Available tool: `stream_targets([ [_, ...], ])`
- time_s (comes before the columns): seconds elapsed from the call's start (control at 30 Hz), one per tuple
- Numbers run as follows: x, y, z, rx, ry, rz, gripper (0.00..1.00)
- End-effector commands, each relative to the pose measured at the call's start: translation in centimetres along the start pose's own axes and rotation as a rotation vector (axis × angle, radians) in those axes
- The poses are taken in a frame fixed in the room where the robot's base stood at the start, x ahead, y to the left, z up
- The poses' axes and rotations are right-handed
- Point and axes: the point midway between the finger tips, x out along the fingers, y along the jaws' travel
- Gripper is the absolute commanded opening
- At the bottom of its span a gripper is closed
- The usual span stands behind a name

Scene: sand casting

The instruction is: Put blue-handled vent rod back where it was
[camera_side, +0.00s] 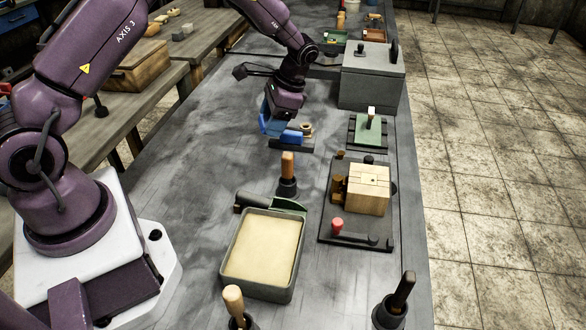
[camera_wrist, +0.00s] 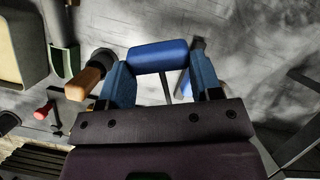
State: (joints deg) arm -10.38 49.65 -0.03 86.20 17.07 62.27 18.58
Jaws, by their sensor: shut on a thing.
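The blue-handled vent rod shows its blue handle (camera_side: 291,136) in the side view, low over the table by a dark block (camera_side: 292,147). In the wrist view the blue handle (camera_wrist: 158,54) lies across between the two blue fingers of my gripper (camera_wrist: 162,62), and a thin grey rod shows below it. My gripper (camera_side: 277,127) is shut on this handle and points down. I cannot tell whether the rod touches the dark block, and its lower end is hidden.
A wooden-handled tool (camera_side: 287,167) stands in a black cup in front of my gripper. A sand-filled box (camera_side: 228,272), a plate with a wooden block (camera_side: 369,190) and a green plate (camera_side: 357,133) stand nearby. A grey chest (camera_side: 371,84) is behind. The table left of my gripper is clear.

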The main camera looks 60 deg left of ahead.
Motion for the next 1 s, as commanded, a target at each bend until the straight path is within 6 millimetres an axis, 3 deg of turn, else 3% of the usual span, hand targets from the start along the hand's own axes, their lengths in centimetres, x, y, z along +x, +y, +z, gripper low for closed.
stream_targets([
  [0.2,-1.8,2.7,-3.9,-0.291,0.210,0.132,0.35],
  [0.47,-1.8,2.8,-4.4,-0.328,0.349,0.152,0.35],
  [0.8,3.2,3.3,-6.5,-0.324,0.364,0.152,0.35],
  [1.0,4.6,3.4,-7.0,-0.324,0.365,0.151,0.35],
])
